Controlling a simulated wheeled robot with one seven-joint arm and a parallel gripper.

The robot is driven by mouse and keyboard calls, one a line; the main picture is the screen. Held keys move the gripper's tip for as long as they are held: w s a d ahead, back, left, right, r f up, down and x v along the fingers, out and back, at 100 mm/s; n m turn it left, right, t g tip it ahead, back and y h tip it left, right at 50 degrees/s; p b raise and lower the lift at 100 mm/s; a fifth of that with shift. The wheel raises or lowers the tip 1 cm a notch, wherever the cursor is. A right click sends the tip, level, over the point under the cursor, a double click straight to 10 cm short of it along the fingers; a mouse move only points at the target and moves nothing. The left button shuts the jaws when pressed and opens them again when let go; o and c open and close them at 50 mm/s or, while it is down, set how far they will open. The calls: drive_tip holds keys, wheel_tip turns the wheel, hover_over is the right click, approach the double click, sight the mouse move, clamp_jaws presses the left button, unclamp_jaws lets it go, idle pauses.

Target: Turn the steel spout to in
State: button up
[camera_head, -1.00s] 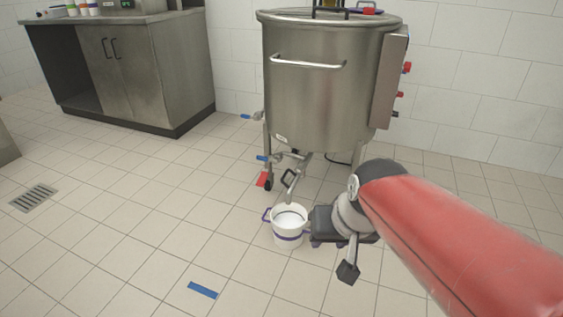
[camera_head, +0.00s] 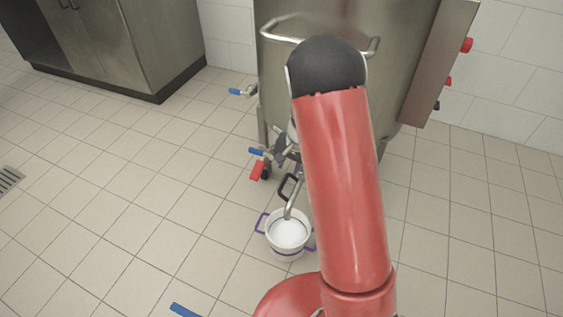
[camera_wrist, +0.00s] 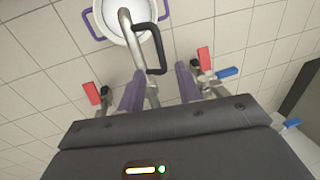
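The steel spout (camera_head: 292,205) is a bent pipe with a black loop handle (camera_head: 287,187). Its lower end points down into a white bucket (camera_head: 270,238) with purple handles. In the wrist view the spout (camera_wrist: 124,18) runs from over the bucket (camera_wrist: 98,20) back towards my gripper, with its black handle (camera_wrist: 160,50) on the right. My gripper (camera_wrist: 160,69) is open, its two purple fingers apart on either side of the pipe near the handle's base. The pipe looks closer to the left finger; contact cannot be told. In the head view my red arm hides most of the gripper.
The steel kettle (camera_head: 283,85) stands behind the spout. A steel cabinet (camera_head: 150,45) stands at upper left. A blue floor strip (camera_head: 184,310) lies in front. The left floor is clear.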

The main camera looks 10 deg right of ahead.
sight(283, 182)
drive_tip(key=f, duration=0.5)
drive_tip(key=w+a+f, duration=0.1)
drive_tip(key=f, duration=0.1)
drive_tip(key=shift+a+f, duration=0.1)
drive_tip(key=shift+f, duration=0.3)
clamp_jaws()
